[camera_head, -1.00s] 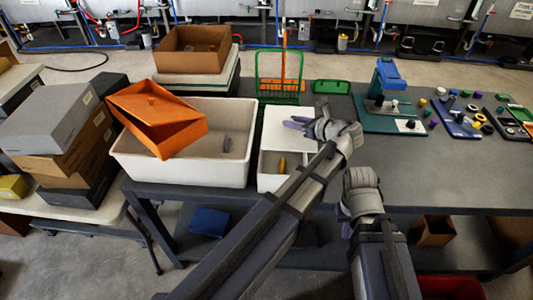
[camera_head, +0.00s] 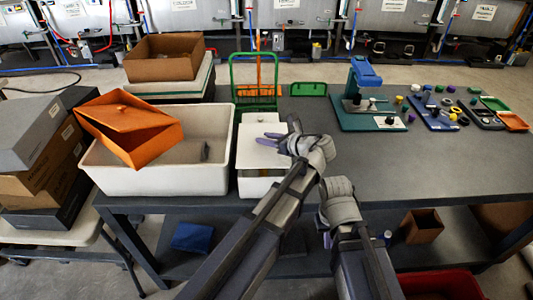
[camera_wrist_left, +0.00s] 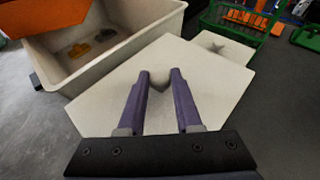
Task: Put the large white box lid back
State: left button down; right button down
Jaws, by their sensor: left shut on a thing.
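The white lid (camera_head: 257,155) is a flat plate with a knob. In the left wrist view the lid (camera_wrist_left: 120,98) fills the middle, with its knob between my fingers. My left gripper (camera_head: 277,141) is shut on this knob; its purple fingers also show in the left wrist view (camera_wrist_left: 160,78). The lid is over the white box (camera_head: 257,188), whose front wall shows below it. A narrow strip shows between lid and wall; I cannot tell whether the lid rests on the rim. My right gripper (camera_head: 327,240) hangs low at the table's front edge, its jaws mostly hidden.
A larger white bin (camera_head: 160,182) stands left, with an orange lidded box (camera_head: 128,128) tilted over its left side. A smaller white lid (camera_wrist_left: 218,43) lies behind. A green rack (camera_head: 257,92) stands at the back.

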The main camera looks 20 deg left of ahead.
aim_at(270, 148)
pick_arm(q)
jog(key=shift+f+b, duration=1.75)
jog(key=shift+b, duration=0.05)
jog(key=shift+f+b, duration=0.3)
jog(key=c, duration=0.6)
grip_release()
jog(key=shift+r, duration=0.2)
